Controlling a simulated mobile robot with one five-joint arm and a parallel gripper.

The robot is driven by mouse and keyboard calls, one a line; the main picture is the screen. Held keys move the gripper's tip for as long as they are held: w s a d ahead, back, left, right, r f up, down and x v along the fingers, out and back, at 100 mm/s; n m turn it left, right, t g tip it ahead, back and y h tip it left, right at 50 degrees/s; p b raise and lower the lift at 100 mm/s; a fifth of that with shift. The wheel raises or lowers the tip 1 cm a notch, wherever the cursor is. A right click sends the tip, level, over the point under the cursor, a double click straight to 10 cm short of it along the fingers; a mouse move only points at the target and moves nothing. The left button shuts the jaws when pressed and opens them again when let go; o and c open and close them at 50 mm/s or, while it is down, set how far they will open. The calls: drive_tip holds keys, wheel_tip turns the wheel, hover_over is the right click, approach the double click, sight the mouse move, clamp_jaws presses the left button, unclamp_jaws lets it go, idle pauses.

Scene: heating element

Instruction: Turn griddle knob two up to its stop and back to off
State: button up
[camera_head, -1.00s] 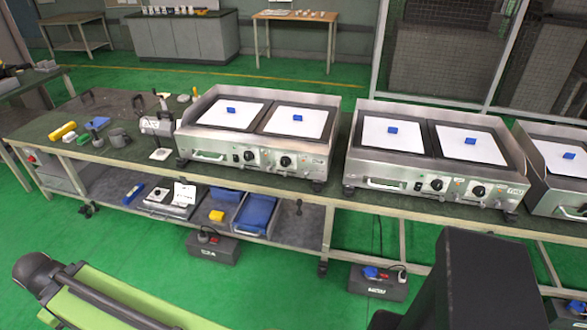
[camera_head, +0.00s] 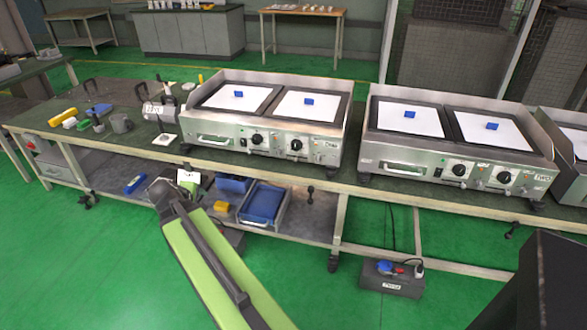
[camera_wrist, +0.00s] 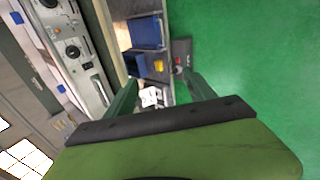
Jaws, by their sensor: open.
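Two full steel griddles stand on the bench in the head view, each with two black front knobs. The left griddle (camera_head: 262,110) has knobs (camera_head: 257,139) and (camera_head: 296,145). The right griddle (camera_head: 450,135) has knobs (camera_head: 459,170) and (camera_head: 504,177), and its front label seems to read "Two". The wrist view shows a griddle front at left, turned sideways, with a black knob (camera_wrist: 72,51) and another at the top edge. My gripper (camera_wrist: 160,92) is open and empty, its two green fingers spread, apart from the knobs. Its fingertips are not clear in the head view.
Blue trays (camera_head: 262,204) and a yellow block (camera_head: 222,206) sit on the lower shelf. A third griddle (camera_head: 562,135) is cut off at right. A dark box (camera_head: 391,277) lies on the floor. Tools and a yellow roll (camera_head: 63,117) lie on the bench's left.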

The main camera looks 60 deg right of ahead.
drive_tip(key=s+d+f+n+h+b, duration=0.2)
drive_tip(key=d+n+h+b, duration=0.15)
drive_tip(key=d, duration=0.55)
drive_tip(key=s+d+f+n+h+b, duration=0.2)
drive_tip(key=d+b, duration=0.3)
drive_tip(key=d, duration=0.5)
drive_tip(key=n+t+h+b, duration=0.4)
drive_tip(key=n+b, duration=0.7)
drive_tip(key=n, duration=0.4)
approach(296, 147)
drive_tip(key=shift+m, duration=0.35)
drive_tip(key=x, duration=0.8)
drive_tip(key=shift+w+d, duration=0.15)
drive_tip(key=shift+d, duration=0.15)
